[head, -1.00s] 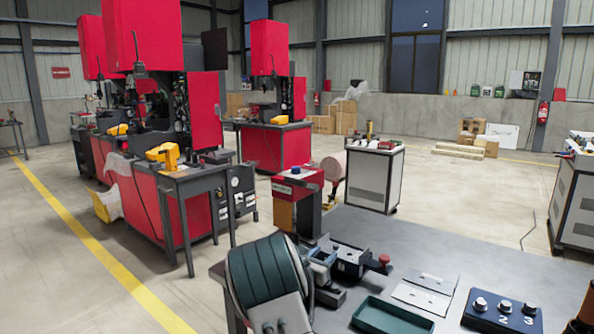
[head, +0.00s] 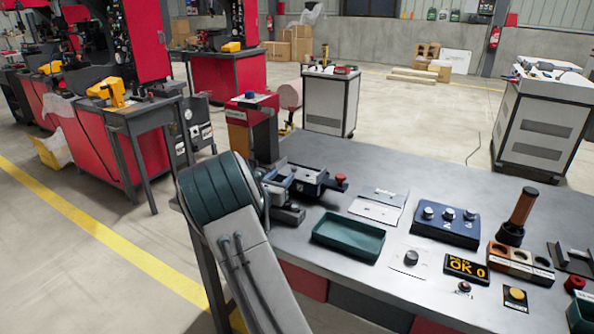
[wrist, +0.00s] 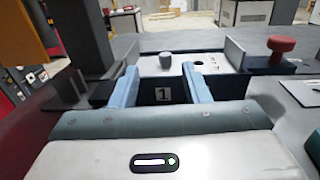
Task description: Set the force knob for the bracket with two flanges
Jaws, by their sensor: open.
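A blue box (head: 446,227) with three silver-topped knobs in a row stands on the table. A single dark knob (head: 411,257) sits on a pale plate in front of it. My gripper (head: 280,180) is at the table's left end, by a dark fixture with a red knob (head: 341,178). In the wrist view my gripper's blue fingers (wrist: 158,85) are apart, with nothing held. Beyond them is a block marked 1 (wrist: 163,95) and a grey peg (wrist: 166,61) on a light plate.
An empty green tray (head: 348,238) lies near the front edge. Bare tabletop lies at the back.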

